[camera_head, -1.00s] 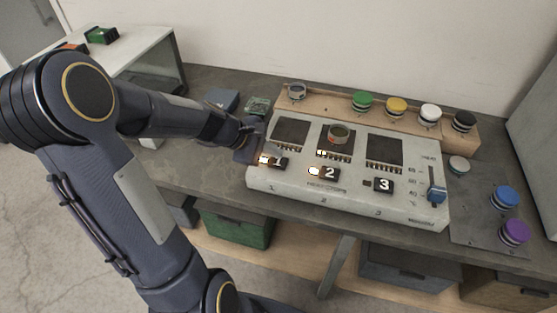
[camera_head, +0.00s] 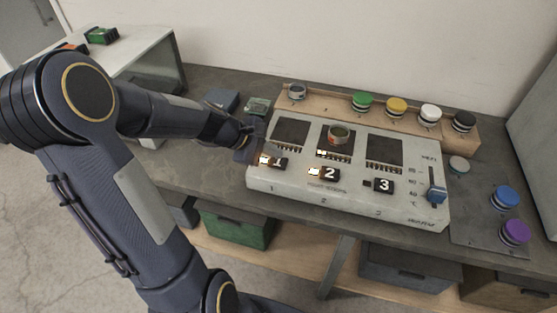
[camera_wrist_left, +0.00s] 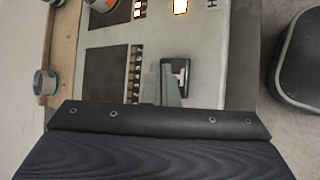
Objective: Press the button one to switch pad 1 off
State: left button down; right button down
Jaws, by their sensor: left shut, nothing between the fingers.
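A pale control panel (camera_head: 300,184) lies on the workbench with three dark pads in a row. Pad 1 (camera_head: 290,133) is the left one. Button one also shows in the left wrist view (camera_wrist_left: 180,68). My left gripper (camera_head: 266,152) is shut and empty, its fingertips (camera_wrist_left: 170,82) over or right beside button one. I cannot tell whether they touch it. My right gripper is not in view.
Button 2 (camera_head: 328,174) has a lit lamp; button 3 (camera_head: 383,185) has a dark one. A small tin (camera_head: 338,134) stands on pad 2. Coloured round-topped items (camera_head: 396,105) line the wooden rack behind.

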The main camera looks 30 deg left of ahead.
aim_at(274, 162)
pick_arm(q)
jog(key=shift+f, duration=0.15)
dwell(0.3)
jog(key=shift+f+b, duration=0.3)
jog(key=shift+b, duration=0.15)
jog(key=shift+f, duration=0.3)
jog(key=shift+r, duration=0.1)
jog(key=shift+r+p, duration=0.4)
jog(key=shift+r, duration=0.25)
jog(key=shift+r, duration=0.1)
notch_tip(274, 162, up, 6)
jog(key=p, duration=0.5)
dwell(0.4)
